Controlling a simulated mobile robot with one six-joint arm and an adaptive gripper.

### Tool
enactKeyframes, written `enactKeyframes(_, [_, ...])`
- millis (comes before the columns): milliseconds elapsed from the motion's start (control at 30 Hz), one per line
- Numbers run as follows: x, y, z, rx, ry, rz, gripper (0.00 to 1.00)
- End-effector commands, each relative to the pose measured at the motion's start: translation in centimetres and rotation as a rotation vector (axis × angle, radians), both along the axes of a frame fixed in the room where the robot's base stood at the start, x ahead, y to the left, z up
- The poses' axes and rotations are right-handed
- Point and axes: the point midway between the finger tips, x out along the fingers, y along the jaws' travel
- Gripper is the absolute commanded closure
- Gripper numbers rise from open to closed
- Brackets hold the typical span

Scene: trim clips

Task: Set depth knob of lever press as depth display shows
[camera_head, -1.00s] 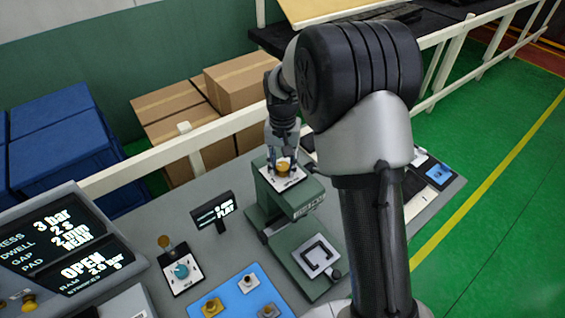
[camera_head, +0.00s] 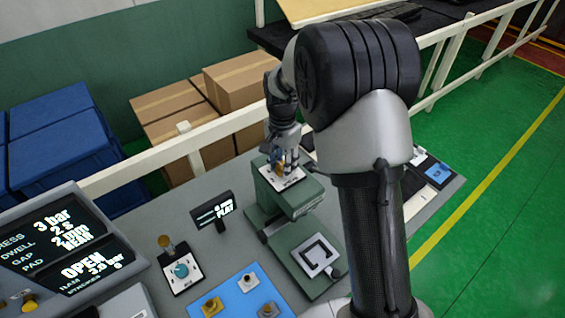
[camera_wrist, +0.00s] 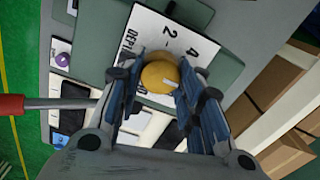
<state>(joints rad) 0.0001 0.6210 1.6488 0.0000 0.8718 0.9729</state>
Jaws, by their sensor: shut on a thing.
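The green lever press (camera_head: 290,207) stands on the grey bench. On its top is a white dial plate (camera_head: 291,181), marked "DEPTH" with 2 and 4 readable in the wrist view (camera_wrist: 193,30). The yellow depth knob (camera_wrist: 158,76) sits on this plate and has a pale mark on its edge. My gripper (camera_head: 280,167) is over the plate, its blue fingers (camera_wrist: 160,88) shut on the knob from both sides. A small black display (camera_head: 213,211) stands left of the press; its lower line looks like "FLAT", its upper line is too small to read surely.
A large panel (camera_head: 65,245) at left shows "3 bar", "2 s" and "OPEN". A red-tipped lever (camera_wrist: 12,104) shows in the wrist view. A white rail (camera_head: 190,142) runs behind.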

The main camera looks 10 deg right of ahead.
Motion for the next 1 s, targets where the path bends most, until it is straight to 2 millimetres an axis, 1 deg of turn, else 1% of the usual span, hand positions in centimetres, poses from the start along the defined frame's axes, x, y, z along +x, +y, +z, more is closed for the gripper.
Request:
enactKeyframes(433, [0.03, -0.01, 0.04, 0.000, -0.001, -0.009, 0.90])
enactKeyframes(467, [0.03, -0.01, 0.04, 0.000, -0.001, -0.009, 0.65])
enactKeyframes(500, [0.03, -0.01, 0.04, 0.000, -0.001, -0.009, 0.62])
enactKeyframes(733, [0.02, -0.01, 0.03, 0.000, -0.001, -0.009, 0.47])
enactKeyframes(1000, [0.00, 0.00, 0.01, 0.000, 0.000, -0.009, 0.46])
